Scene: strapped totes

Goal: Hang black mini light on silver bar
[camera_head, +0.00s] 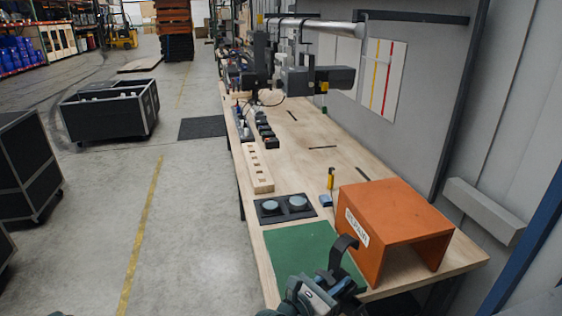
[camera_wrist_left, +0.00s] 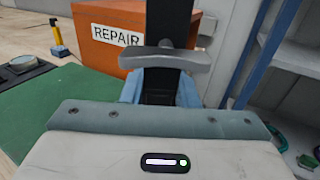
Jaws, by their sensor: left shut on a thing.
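The black mini light (camera_head: 343,252) has a curved hook at its top and stands up from my left gripper (camera_head: 338,287) at the near edge of the workbench. My left gripper is shut on its lower part. In the left wrist view the black light (camera_wrist_left: 168,22) rises between the blue fingers (camera_wrist_left: 158,92); its top is cut off by the frame. The silver bar (camera_head: 325,27) runs along the grey wall panel at the upper middle, well beyond the held light. Dark light fixtures (camera_head: 318,76) hang at the bar. My right gripper is not in view.
An orange REPAIR box (camera_head: 400,212) stands on the bench close to the held light. A green mat (camera_head: 300,248), a black tray with two round pieces (camera_head: 270,218) and a wooden block with holes (camera_head: 257,170) lie left of it. The bench middle (camera_head: 320,140) is mostly clear.

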